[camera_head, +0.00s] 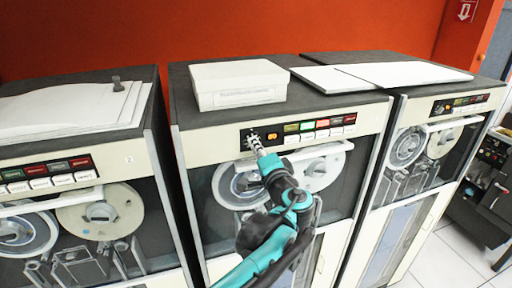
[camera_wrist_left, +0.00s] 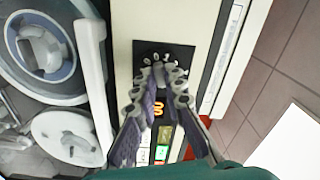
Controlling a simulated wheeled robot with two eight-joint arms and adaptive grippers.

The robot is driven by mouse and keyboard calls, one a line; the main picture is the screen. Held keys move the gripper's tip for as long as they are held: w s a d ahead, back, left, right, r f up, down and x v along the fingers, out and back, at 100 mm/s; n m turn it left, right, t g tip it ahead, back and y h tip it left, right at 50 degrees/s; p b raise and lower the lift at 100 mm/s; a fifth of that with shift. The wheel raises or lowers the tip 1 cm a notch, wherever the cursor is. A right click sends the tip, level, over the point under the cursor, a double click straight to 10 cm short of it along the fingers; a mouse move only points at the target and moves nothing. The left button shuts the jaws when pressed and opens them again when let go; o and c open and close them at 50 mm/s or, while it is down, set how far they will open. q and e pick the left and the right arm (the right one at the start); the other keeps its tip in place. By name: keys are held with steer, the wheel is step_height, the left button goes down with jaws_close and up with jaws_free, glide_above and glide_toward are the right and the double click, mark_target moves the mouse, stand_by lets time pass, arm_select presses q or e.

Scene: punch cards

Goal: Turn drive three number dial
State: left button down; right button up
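The middle tape drive (camera_head: 360,118) has a black dial panel with a pale, knobbed number dial (camera_head: 250,139) at the left of its control strip. An orange digit display (camera_head: 273,137) is beside it. In the wrist view the dial (camera_wrist_left: 152,62) and the lit display (camera_wrist_left: 160,108) also show. My left gripper (camera_head: 258,148) reaches up to the dial from below. In the wrist view its two fingers (camera_wrist_left: 167,72) converge in front of the dial and partly cover it. I cannot tell whether they touch or grip it. My right gripper is not in view.
A white box (camera_head: 238,83) stands on the middle drive. Coloured buttons (camera_head: 307,126) are right of the display. A tape reel (camera_head: 318,170) and a pale handle bar (camera_head: 322,150) lie below. Drives stand close on the left (camera_head: 140,72) and right (camera_head: 448,117).

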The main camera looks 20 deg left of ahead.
arm_select(q)
steer(key=shift+m, duration=0.3)
steer(key=shift+m+b, duration=1.1)
steer(key=shift+m, duration=2)
steer(key=c, duration=1.6)
jaws_free()
steer(key=v, duration=1.2)
